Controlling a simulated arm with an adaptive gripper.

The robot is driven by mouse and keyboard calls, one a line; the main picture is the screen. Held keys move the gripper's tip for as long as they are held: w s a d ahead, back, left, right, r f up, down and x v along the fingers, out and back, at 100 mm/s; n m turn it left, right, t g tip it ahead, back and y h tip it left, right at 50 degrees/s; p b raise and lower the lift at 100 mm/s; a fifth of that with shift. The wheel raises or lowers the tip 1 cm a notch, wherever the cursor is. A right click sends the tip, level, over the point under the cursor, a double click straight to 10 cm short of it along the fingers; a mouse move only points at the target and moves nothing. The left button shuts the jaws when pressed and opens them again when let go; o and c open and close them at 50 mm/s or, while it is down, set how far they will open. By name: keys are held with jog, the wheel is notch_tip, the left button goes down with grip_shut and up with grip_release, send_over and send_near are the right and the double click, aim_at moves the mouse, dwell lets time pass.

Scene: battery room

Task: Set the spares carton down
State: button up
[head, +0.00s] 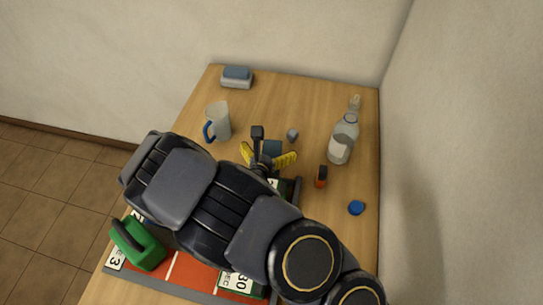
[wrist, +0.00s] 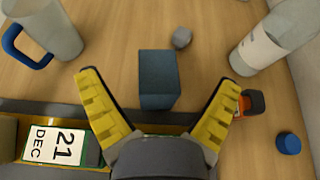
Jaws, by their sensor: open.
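A small blue box (wrist: 158,75), which I take to be the spares carton, stands on the wooden table in the wrist view. In the head view, part of the box (head: 273,147) shows behind my gripper (head: 268,152). My gripper also shows in the wrist view (wrist: 165,78), with its yellow fingers spread wide. The box lies between and ahead of the fingers, with clear gaps on both sides. Nothing is held. The box's near lower end comes close to the dark edge of the tray, and I cannot tell whether they touch.
The tray (head: 187,268) has orange-red bays with date cards and a green can (head: 138,243). A clear jug (head: 218,122), grey knob (wrist: 182,38), bottle (head: 343,137), orange-black piece (head: 321,177) and blue cap (head: 356,208) surround the box. A blue-topped block (head: 237,77) sits at the back.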

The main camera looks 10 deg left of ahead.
aim_at(271, 151)
notch_tip(271, 151, down, 3)
jog(key=shift+d+r, duration=0.1)
jog(key=shift+r, duration=0.1)
jog(key=shift+x, duration=1.45)
jog(key=shift+r, duration=0.1)
jog(key=c, duration=1.3)
